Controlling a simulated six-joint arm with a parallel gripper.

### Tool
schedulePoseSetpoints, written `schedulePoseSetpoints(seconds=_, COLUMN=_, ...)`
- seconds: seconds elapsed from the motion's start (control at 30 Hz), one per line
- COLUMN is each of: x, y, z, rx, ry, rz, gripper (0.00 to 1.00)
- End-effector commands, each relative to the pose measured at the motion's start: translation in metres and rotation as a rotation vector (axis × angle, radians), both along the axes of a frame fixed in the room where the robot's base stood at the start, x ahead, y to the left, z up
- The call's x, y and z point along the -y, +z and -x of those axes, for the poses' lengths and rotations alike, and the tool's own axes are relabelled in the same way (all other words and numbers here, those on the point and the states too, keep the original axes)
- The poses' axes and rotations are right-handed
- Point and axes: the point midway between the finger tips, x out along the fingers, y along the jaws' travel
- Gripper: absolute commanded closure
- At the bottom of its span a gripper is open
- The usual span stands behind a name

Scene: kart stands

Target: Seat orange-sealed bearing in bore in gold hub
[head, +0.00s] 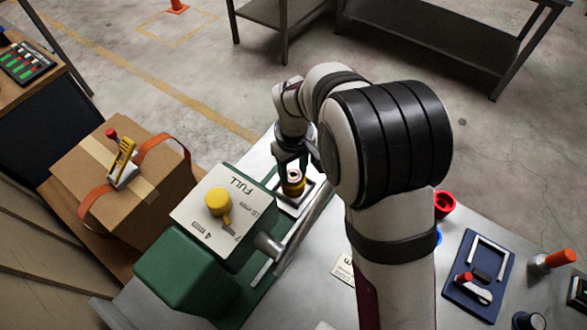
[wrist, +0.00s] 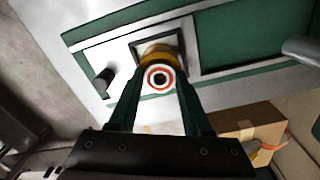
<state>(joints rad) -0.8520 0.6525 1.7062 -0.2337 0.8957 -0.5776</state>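The orange-sealed bearing (wrist: 160,78) shows in the wrist view as a pale ring with an orange seal and a dark centre, between my fingertips. My gripper (wrist: 159,80) has a finger against each side of it. The gold hub (wrist: 157,50) is just beyond the bearing, in a square frame on the green-and-grey fixture. The bearing covers the hub's bore, so I cannot tell whether it is inside or just above. In the head view, my gripper (head: 292,163) points down over the gold hub (head: 293,187), and its fingers partly hide the bearing.
A green machine (head: 185,270) with a yellow knob (head: 218,201) stands left of the hub; a thick grey lever (head: 295,235) runs close by. A cardboard box (head: 125,185) is farther left. A red ring (head: 445,204) and blue tray (head: 461,276) lie right of my arm.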

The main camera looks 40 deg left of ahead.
Motion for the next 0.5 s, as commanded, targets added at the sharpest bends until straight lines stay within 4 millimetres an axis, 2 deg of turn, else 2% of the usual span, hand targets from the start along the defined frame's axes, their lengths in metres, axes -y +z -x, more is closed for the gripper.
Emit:
schedulePoseSetpoints(seconds=0.03, x=0.004, y=-0.015, z=0.003, rx=-0.011, ry=0.010, rz=0.018, gripper=0.39)
schedulePoseSetpoints(seconds=0.13, x=0.004, y=-0.015, z=0.003, rx=-0.011, ry=0.010, rz=0.017, gripper=0.21)
schedulePoseSetpoints(seconds=0.23, x=0.004, y=-0.006, z=0.003, rx=-0.008, ry=0.011, rz=0.016, gripper=0.21)
schedulePoseSetpoints(seconds=0.33, x=0.003, y=0.018, z=0.002, rx=-0.007, ry=0.011, rz=0.015, gripper=0.21)
schedulePoseSetpoints(seconds=0.5, x=0.003, y=0.071, z=0.002, rx=-0.005, ry=0.010, rz=0.012, gripper=0.21)
